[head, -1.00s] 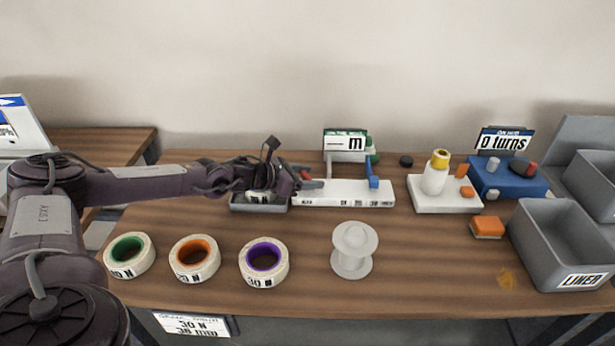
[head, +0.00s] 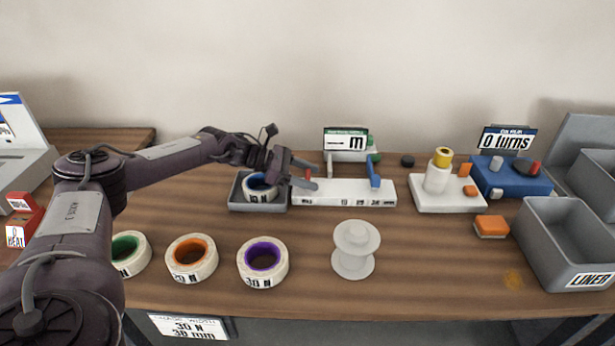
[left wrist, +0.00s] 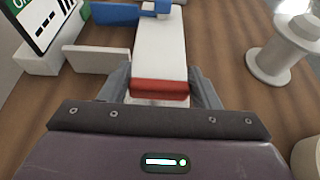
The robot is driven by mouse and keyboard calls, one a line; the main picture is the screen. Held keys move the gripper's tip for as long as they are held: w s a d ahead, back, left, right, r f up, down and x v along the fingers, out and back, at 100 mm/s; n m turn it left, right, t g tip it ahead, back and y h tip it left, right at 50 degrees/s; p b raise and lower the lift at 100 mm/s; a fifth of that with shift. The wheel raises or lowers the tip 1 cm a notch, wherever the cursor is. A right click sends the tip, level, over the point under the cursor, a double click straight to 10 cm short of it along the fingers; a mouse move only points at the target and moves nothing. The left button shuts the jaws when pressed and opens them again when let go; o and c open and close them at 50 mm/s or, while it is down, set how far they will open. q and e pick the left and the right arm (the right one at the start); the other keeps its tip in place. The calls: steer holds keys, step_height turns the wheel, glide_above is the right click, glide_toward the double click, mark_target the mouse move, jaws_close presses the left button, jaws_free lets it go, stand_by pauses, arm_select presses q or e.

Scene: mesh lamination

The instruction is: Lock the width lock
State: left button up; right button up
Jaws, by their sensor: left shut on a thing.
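The width gauge is a long white block (head: 345,192) with a printed scale on its front. A blue jaw (head: 374,172) stands toward its right end and a pale fixed jaw (head: 329,166) toward its left. At its left end is a red piece, likely the width lock; it shows in the left wrist view (left wrist: 160,87). My left gripper (head: 308,176) is at that end, its fingers on both sides of the red piece and shut on it. In the left wrist view, the white block runs straight away from the red piece. My right gripper is not in view.
A display (head: 345,140) stands behind the gauge. A grey tray (head: 238,204) with a blue-cored roll (head: 260,195) is left of it. Several tape rolls and a white spool (head: 355,250) stand in front. A white stand (head: 450,200) is to the right.

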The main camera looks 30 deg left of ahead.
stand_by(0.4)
arm_select(q)
steer(key=o, duration=1)
steer(key=v, duration=0.7)
steer(key=shift+s+a+r+b, duration=0.1)
steer(key=shift+a+r+b, duration=0.1)
steer(key=shift+a+b, duration=0.15)
